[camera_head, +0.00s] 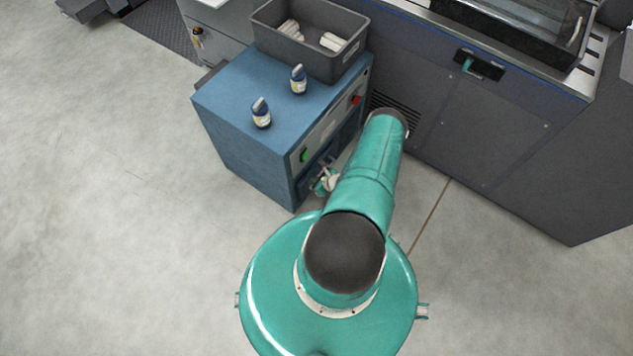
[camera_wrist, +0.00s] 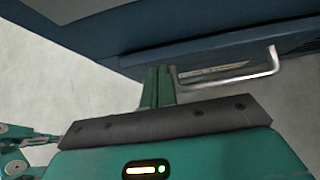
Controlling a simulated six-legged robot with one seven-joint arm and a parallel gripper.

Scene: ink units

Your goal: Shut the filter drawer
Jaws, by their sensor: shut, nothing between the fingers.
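The filter drawer's front seems to be the dark blue panel (camera_wrist: 215,42) across the top of the wrist view. A pale bent bar handle (camera_wrist: 262,73) stands out from it at the right. My gripper (camera_wrist: 158,72) is shut and empty, its green fingers just left of the handle and close to the panel's lower edge. I cannot tell whether they touch it. In the head view my gripper (camera_head: 327,181) is low at the front of the blue cabinet (camera_head: 245,150). My arm hides part of that front, and I cannot tell how far the drawer stands out.
Two small dark bottles (camera_head: 261,113) (camera_head: 298,79) and a grey bin (camera_head: 305,50) with white rolls stand on the cabinet. A large dark grey machine (camera_head: 480,125) borders the cabinet on the right. The concrete floor (camera_head: 110,200) is clear to the left.

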